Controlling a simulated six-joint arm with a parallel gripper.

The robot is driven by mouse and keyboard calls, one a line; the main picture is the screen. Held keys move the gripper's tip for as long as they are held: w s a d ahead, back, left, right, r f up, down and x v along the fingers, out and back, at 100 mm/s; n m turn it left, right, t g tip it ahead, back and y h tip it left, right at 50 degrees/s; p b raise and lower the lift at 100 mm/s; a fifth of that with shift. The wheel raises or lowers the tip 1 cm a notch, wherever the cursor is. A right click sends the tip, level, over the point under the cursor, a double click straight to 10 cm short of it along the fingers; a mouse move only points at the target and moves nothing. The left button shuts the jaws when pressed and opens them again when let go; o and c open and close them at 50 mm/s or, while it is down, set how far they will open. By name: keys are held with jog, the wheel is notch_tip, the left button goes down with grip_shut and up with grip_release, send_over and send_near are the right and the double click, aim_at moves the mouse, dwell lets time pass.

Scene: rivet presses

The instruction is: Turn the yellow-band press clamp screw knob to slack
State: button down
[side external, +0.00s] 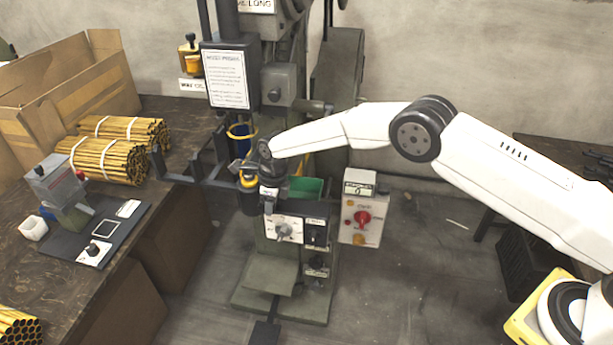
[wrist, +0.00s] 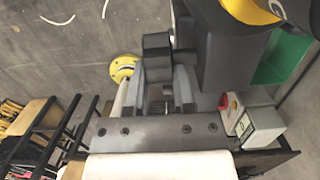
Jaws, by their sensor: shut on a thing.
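The press (side external: 290,260) stands in the middle of the side external view. A yellow band (side external: 247,181) shows on its dark cylindrical part, and also at the top of the wrist view (wrist: 252,10). My gripper (wrist: 158,80) points at a dark grey knob (wrist: 157,45) beside that part. Its two grey fingers are on either side of the knob and shut on it. In the side external view my gripper (side external: 268,200) is in front of the press head, close to the yellow band. The knob cannot be made out there, and its turn angle cannot be read.
A control box with a red knob (side external: 362,217) stands right of the press. A panel with a selector knob (side external: 284,230) sits below my gripper. A green bin (side external: 305,188) is behind. The left bench holds bundled yellow tubes (side external: 103,160) and a cardboard box (side external: 65,75).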

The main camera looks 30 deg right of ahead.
jog(key=shift+a+r+g+h, duration=0.1)
jog(key=shift+a+g+h, duration=0.05)
jog(key=shift+g+h, duration=0.45)
jog(key=shift+c, duration=2.3)
grip_release()
jog(key=shift+r, duration=1.7)
jog(key=s+d+r, duration=0.3)
jog(key=s+r, duration=0.6)
jog(key=s, duration=0.4)
jog(key=shift+s+d+r, duration=0.2)
jog(key=shift+d+r, duration=0.1)
jog(key=shift+d, duration=0.1)
